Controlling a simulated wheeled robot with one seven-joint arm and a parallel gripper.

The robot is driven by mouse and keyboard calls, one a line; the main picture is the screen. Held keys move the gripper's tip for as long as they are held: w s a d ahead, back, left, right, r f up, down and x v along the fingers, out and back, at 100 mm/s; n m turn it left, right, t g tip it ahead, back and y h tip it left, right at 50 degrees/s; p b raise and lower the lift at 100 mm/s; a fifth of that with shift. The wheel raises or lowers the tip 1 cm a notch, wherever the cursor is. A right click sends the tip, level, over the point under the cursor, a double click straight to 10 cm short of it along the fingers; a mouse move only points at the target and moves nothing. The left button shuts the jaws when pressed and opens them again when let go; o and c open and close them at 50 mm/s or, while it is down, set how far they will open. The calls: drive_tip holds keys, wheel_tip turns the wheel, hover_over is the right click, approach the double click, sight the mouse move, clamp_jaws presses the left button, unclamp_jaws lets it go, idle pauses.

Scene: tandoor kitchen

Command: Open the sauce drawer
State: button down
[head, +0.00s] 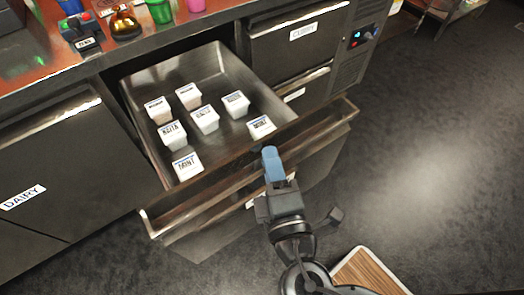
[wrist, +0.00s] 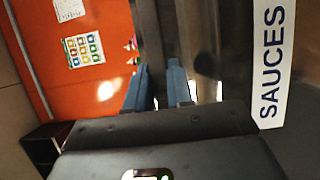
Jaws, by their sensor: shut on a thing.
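The sauce drawer (head: 222,78) stands pulled out from the counter in the head view, with its metal inside open to view. Several small white labelled tubs, such as the one marked MINT (head: 186,165), sit in it. My gripper (head: 270,155) is at the middle of the drawer's front, shut on its long handle (head: 190,207). In the wrist view, the two blue fingers of my gripper (wrist: 160,88) stand either side of a narrow part of the handle. A white SAUCES label (wrist: 272,65) is close on the right. The exact contact is partly hidden.
A closed DAIRY front (head: 60,160) is to the left and a closed CURRY drawer (head: 300,40) to the right. Dark floor (head: 420,150) is clear at right.

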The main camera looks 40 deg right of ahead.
drive_tip(key=shift+s, duration=0.25)
drive_tip(key=c, duration=1.4)
unclamp_jaws()
drive_tip(key=shift+o, duration=0.2)
drive_tip(key=v, duration=0.8)
drive_tip(key=shift+b, duration=0.45)
drive_tip(key=shift+w, duration=0.1)
